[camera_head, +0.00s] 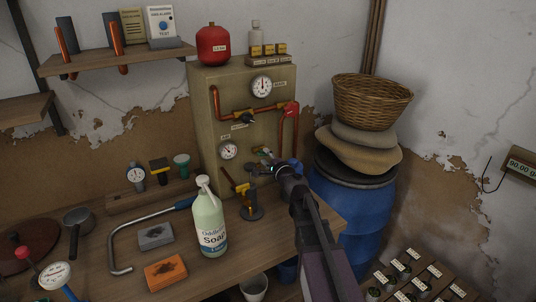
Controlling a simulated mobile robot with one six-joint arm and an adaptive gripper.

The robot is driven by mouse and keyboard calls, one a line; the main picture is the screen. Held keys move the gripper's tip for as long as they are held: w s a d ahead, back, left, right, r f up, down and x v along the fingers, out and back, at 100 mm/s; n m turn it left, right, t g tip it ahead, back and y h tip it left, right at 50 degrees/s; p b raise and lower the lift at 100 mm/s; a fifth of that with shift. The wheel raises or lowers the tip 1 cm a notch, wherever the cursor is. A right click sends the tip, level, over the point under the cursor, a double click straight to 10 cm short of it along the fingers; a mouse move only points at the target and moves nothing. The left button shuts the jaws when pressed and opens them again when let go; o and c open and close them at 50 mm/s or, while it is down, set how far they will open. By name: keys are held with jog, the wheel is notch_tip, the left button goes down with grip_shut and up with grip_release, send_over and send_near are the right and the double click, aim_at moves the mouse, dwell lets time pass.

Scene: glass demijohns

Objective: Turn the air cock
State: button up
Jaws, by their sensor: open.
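A beige panel box (205,110) stands on the bench with copper pipes, gauges and several valve handles. A dark handle on a brass fitting (243,117) sits mid-panel, and a red handle (290,108) sits at its right. A yellow lever (243,188) shows lower down, by a dark stand (252,212). No label that I can read says which is the air cock. My gripper (267,164) is open in front of the panel's lower right, close to small coloured parts (265,152). It hides part of the panel there, and contact cannot be told.
A soap bottle (208,222) stands on the bench left of my arm. A blue barrel (355,215) with sacks and a basket (370,100) stands right.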

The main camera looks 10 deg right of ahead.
jog(key=shift+w+a, duration=0.15)
jog(key=shift+w, duration=0.2)
jog(key=shift+r, duration=0.1)
grip_shut()
jog(key=shift+d, duration=0.2)
